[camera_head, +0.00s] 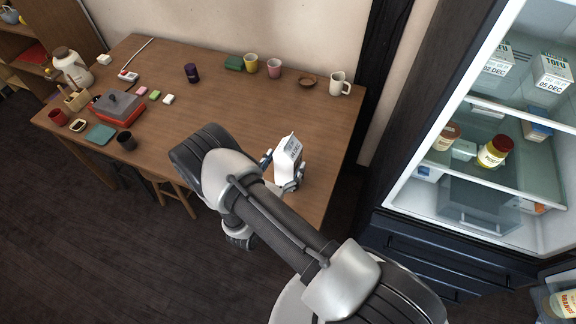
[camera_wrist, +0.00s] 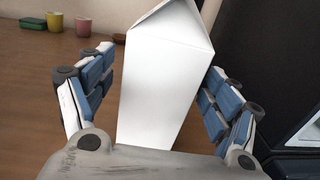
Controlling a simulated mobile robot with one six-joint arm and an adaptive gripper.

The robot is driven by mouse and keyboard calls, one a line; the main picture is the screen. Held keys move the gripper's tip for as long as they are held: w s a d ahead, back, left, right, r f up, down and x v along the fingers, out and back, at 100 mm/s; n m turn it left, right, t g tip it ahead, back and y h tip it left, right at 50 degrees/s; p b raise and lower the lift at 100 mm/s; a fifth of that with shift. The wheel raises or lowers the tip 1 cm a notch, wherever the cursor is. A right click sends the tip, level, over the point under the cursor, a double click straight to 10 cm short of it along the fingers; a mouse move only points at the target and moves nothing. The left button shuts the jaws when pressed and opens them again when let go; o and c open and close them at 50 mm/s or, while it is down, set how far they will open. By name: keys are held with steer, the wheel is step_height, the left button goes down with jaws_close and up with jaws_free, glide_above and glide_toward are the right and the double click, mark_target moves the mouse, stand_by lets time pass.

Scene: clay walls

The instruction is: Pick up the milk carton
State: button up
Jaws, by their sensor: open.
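The milk carton (camera_head: 287,158) is white with a gabled top and some dark print. It stands upright on the right part of the wooden table, near the front edge. In the wrist view the carton (camera_wrist: 162,85) fills the middle, between the blue-padded fingers of my gripper (camera_wrist: 158,95). My gripper (camera_head: 280,172) is open around the carton, one finger on each side. In the wrist view a gap shows on the left; the right finger is close to the carton, and I cannot tell if it touches. My arm hides part of the table in front.
On the wooden table (camera_head: 200,105), a white mug (camera_head: 339,84), a brown bowl (camera_head: 307,81), a pink cup (camera_head: 274,68) and a yellow cup (camera_head: 251,63) stand along the back. A red grill pot (camera_head: 118,108) is at the left. An open fridge (camera_head: 470,185) stands at the right.

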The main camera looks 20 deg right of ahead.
steer(key=shift+x, duration=1.2)
steer(key=shift+c, duration=0.6)
jaws_close()
steer(key=shift+r, duration=0.1)
